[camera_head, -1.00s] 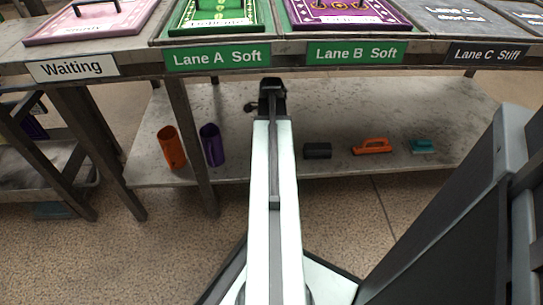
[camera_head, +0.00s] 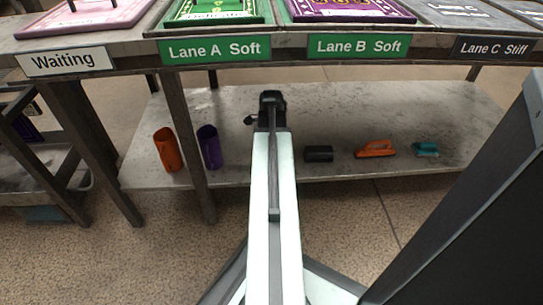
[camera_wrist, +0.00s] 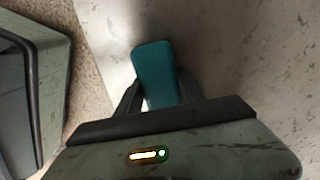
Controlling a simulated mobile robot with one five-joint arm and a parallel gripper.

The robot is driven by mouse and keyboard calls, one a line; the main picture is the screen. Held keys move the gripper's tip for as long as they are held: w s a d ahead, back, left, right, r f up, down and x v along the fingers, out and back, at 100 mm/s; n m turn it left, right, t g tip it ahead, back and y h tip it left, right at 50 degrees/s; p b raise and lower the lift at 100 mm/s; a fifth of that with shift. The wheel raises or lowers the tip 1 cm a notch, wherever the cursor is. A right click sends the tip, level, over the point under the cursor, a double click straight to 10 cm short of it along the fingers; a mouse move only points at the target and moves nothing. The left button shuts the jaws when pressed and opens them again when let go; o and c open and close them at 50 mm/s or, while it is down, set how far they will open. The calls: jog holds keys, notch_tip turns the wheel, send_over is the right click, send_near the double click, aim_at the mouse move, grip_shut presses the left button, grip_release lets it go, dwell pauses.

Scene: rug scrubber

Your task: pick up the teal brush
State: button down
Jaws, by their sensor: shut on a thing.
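In the wrist view my gripper (camera_wrist: 160,100) is shut on a smooth teal thing (camera_wrist: 154,72) with a rounded end, which sticks out beyond the fingers. Its lower part is hidden, and I cannot tell whether it is a brush or whether it touches the shelf. In the head view my arm's dark end (camera_head: 272,100) is over the middle of the lower shelf, and the held thing does not show there. A separate teal brush-like thing (camera_head: 426,149) lies at the right of the shelf, apart from my arm.
The lower shelf (camera_head: 345,110) also bears an orange tube (camera_head: 167,150), a purple tube (camera_head: 209,148), a dark block (camera_head: 318,154) and an orange brush-like thing (camera_head: 376,149). The labelled upper bench (camera_head: 285,48) runs above it. A leg (camera_head: 188,150) stands before the shelf's left part.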

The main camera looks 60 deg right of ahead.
notch_tip(320, 180, up, 10)
jog(key=p, duration=1)
jog(key=shift+r, duration=0.1)
jog(key=c, duration=1.6)
grip_release()
grip_shut()
jog(key=shift+s, duration=0.15)
